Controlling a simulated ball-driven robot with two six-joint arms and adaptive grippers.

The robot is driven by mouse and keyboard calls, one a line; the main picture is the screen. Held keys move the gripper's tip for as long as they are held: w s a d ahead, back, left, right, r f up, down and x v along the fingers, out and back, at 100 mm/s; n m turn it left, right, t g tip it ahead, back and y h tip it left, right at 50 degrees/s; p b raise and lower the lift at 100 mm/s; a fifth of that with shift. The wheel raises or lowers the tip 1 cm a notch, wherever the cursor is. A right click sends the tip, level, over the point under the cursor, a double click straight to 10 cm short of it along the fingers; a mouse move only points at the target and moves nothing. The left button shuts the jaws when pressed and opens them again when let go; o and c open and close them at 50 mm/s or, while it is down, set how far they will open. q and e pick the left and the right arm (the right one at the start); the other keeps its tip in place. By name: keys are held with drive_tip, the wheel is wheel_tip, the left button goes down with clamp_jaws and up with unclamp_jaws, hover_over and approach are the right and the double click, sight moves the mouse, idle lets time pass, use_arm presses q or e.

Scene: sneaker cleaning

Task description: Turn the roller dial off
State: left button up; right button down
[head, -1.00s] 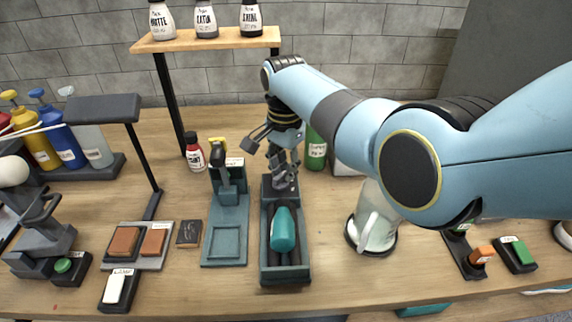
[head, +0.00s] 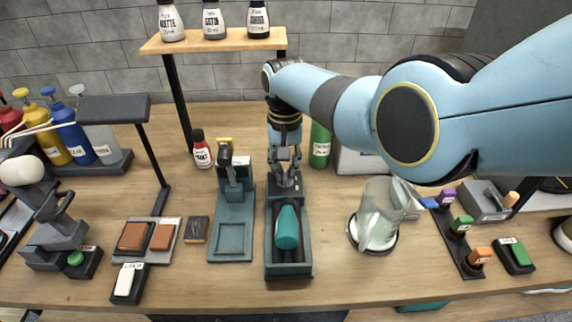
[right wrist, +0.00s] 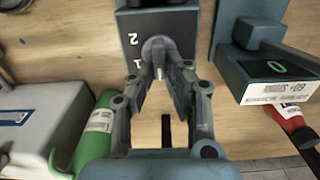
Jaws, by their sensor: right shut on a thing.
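The block (right wrist: 205,25) shows the marks 1 and 2 beside the dial in the right wrist view. My right gripper (right wrist: 163,75) has its fingertips on both sides of the dial's grip and is shut on it. In the head view the right gripper (head: 285,178) points down over the block. I cannot tell the dial's exact setting. My left gripper is not in view.
A teal stand (head: 233,215) is close on the left, with a red bottle (head: 201,150) behind it. A green bottle (head: 320,147) is behind on the right. A clear jug (head: 376,215) stands right of the tray. A shelf (head: 215,42) with bottles is behind.

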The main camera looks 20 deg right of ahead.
sight(285, 169)
idle(0.4)
drive_tip(key=c, duration=1.4)
unclamp_jaws()
drive_tip(key=shift+o, duration=0.2)
drive_tip(key=shift+r, duration=0.1)
wheel_tip(285, 169, up, 12)
